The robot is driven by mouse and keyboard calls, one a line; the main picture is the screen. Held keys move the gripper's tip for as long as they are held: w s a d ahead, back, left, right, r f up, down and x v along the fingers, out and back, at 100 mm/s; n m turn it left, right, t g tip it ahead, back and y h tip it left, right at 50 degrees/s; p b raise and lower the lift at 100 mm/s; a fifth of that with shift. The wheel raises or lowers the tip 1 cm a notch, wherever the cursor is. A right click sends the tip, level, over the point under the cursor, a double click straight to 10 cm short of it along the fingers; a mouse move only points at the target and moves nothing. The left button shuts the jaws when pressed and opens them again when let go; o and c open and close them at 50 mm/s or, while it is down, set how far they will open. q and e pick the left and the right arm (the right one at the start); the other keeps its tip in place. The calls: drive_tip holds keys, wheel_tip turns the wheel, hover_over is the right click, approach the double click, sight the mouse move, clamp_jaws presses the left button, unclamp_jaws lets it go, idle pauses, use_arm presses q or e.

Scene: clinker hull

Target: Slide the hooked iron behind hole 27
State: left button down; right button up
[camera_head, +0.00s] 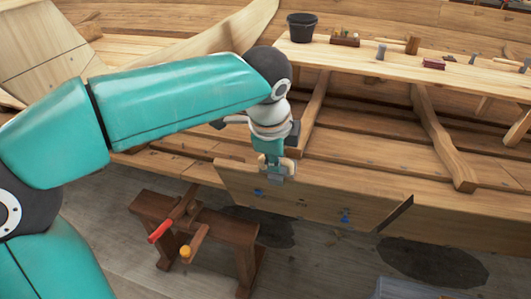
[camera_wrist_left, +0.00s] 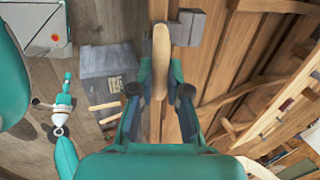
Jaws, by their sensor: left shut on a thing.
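My left gripper (camera_head: 275,170) is shut on the hooked iron (camera_wrist_left: 160,62) above the front plank (camera_head: 310,198). In the left wrist view its pale wooden handle stands between the fingers (camera_wrist_left: 158,92), and a grey stepped metal block (camera_wrist_left: 187,27) shows at the handle's far end, beside the planking. In the head view the gripper and iron are at the plank's upper edge; I cannot tell whether they touch. Blue fittings (camera_head: 345,216) sit on the plank. Hole 27 cannot be made out. My right gripper seems to show small in the left wrist view (camera_wrist_left: 65,92); its jaws are unclear.
A brown trestle (camera_head: 245,250) with a red-handled tool (camera_head: 160,232) stands in front of the hull. A board above holds a black bucket (camera_head: 302,27) and small tools. Curved ribs (camera_head: 440,140) cross the hull. A grey-blue crate (camera_wrist_left: 108,65) stands on the floor.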

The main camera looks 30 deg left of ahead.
use_arm(q)
drive_tip(key=shift+d, duration=0.3)
drive_tip(key=shift+d, duration=0.15)
drive_tip(key=shift+w+d+p, duration=0.25)
drive_tip(key=shift+d, duration=0.6)
drive_tip(key=shift+w+d+p, duration=0.3)
drive_tip(key=shift+d, duration=0.5)
drive_tip(key=shift+w+d+p, duration=0.25)
drive_tip(key=shift+d, duration=0.6)
drive_tip(key=shift+d, duration=0.1)
drive_tip(key=shift+w+d+p, duration=0.25)
drive_tip(key=shift+d+p, duration=0.1)
drive_tip(key=shift+d, duration=0.5)
drive_tip(key=shift+w+d+p, duration=0.25)
drive_tip(key=shift+d+p, duration=0.05)
drive_tip(key=shift+d, duration=0.55)
drive_tip(key=shift+w+d+p, duration=0.25)
drive_tip(key=shift+d+p, duration=0.1)
drive_tip(key=shift+d, duration=0.5)
drive_tip(key=shift+w+d+p, duration=0.25)
drive_tip(key=shift+d+p, duration=0.15)
drive_tip(key=shift+d, duration=0.45)
drive_tip(key=shift+w+d+p, duration=0.25)
drive_tip(key=shift+d+p, duration=0.1)
drive_tip(key=shift+d, duration=0.55)
drive_tip(key=shift+w+d+p, duration=0.25)
drive_tip(key=shift+d+p, duration=0.15)
drive_tip(key=shift+d, duration=0.45)
